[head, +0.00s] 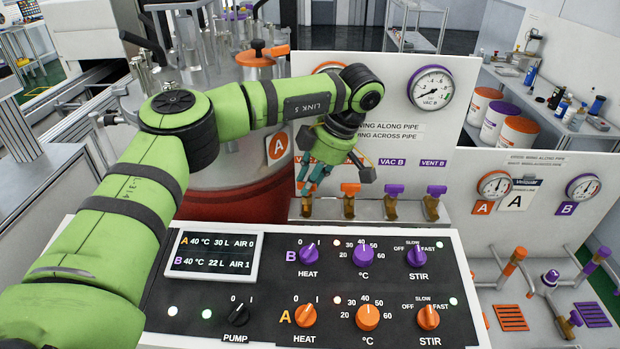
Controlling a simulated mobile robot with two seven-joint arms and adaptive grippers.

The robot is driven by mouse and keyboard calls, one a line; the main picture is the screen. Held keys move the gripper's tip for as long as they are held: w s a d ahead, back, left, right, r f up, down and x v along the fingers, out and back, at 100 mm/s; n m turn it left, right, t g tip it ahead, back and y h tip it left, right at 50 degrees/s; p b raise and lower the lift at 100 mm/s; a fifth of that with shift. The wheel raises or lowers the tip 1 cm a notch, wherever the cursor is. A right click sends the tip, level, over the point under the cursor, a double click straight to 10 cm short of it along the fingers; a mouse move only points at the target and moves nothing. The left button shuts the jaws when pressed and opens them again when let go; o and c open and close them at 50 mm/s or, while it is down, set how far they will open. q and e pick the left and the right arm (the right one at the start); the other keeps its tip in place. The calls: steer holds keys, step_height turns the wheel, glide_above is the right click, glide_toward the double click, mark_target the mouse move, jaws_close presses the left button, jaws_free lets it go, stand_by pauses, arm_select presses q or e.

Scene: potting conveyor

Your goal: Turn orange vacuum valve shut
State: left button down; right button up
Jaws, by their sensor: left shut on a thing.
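My left gripper (307,180) reaches over the panel with its teal fingertips pointing down. It is shut on the handle of the leftmost valve in the row, the orange vacuum valve (306,207). Its brass body shows below the fingers; the handle is mostly hidden, so I cannot tell its angle. My right gripper is not in view.
A second orange valve (350,188) stands close on the right, then two purple valves (394,190) (436,191). The control panel (330,250) with knobs lies in front. A vacuum gauge (431,88) is on the board behind. An orange-marked tank (225,160) stands left.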

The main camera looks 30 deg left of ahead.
arm_select(q)
steer(key=shift+s+f+n+g, duration=0.1)
steer(key=shift+f+n+g, duration=0.05)
steer(key=shift+n+g, duration=0.2)
steer(key=c, duration=1.1)
jaws_free()
steer(key=shift+s, duration=0.1)
steer(key=v, duration=1.2)
steer(key=shift+s, duration=0.15)
